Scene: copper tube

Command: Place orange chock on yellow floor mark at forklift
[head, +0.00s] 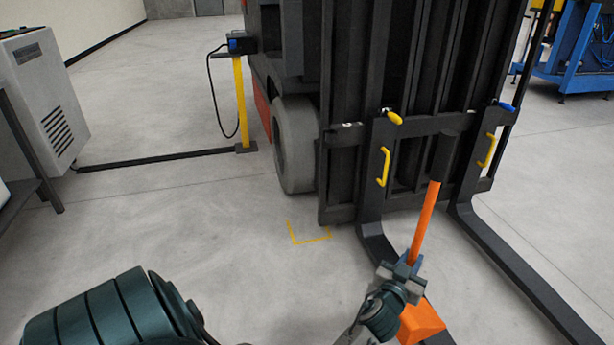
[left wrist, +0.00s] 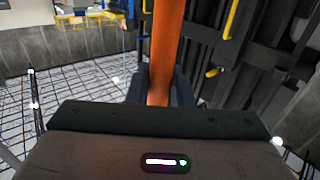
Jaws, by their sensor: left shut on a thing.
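The orange chock (head: 422,321) has a wedge at the bottom and a long orange handle with a black grip on top. My left gripper (head: 407,272) is shut on the handle, low down near the wedge. The handle also shows between the fingers in the left wrist view (left wrist: 165,45). The chock overlaps a fork of the forklift in the head view; its height above the floor is unclear. The yellow floor mark (head: 296,242) is an L-shaped outline beside the grey wheel (head: 296,145) of the forklift (head: 345,160). My right gripper is not in view.
Two black forks (head: 515,270) extend along the floor at the right. A yellow post (head: 240,105) with a hanging cable stands left of the forklift, with a black floor strip (head: 165,158). A grey cabinet (head: 45,95) is far left. Floor left of the mark is clear.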

